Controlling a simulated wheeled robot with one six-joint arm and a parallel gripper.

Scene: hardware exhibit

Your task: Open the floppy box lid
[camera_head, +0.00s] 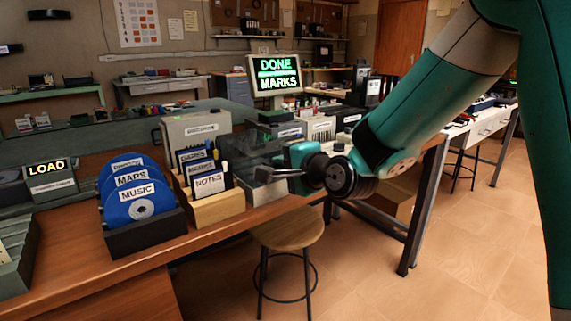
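The floppy box is a light wooden box (218,209) on the front of the bench, holding upright cards or disks labelled in rows, the front one reading NOTES. A dark see-through panel (246,147), which looks like its lid, stands tilted up behind and to the right of the cards. Its hinge and lower edge are hard to make out. My gripper (264,174) reaches in from the right, beside the box's right side and just in front of the panel. Whether it touches the panel, and the gap between its fingers, I cannot tell.
A black rack (147,234) with blue disks stands left of the box. A beige unit (196,128) stands behind the box. A monitor (274,75) reads DONE MARKS; a small LOAD sign (47,169) is at left. A stool (287,229) stands before the bench.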

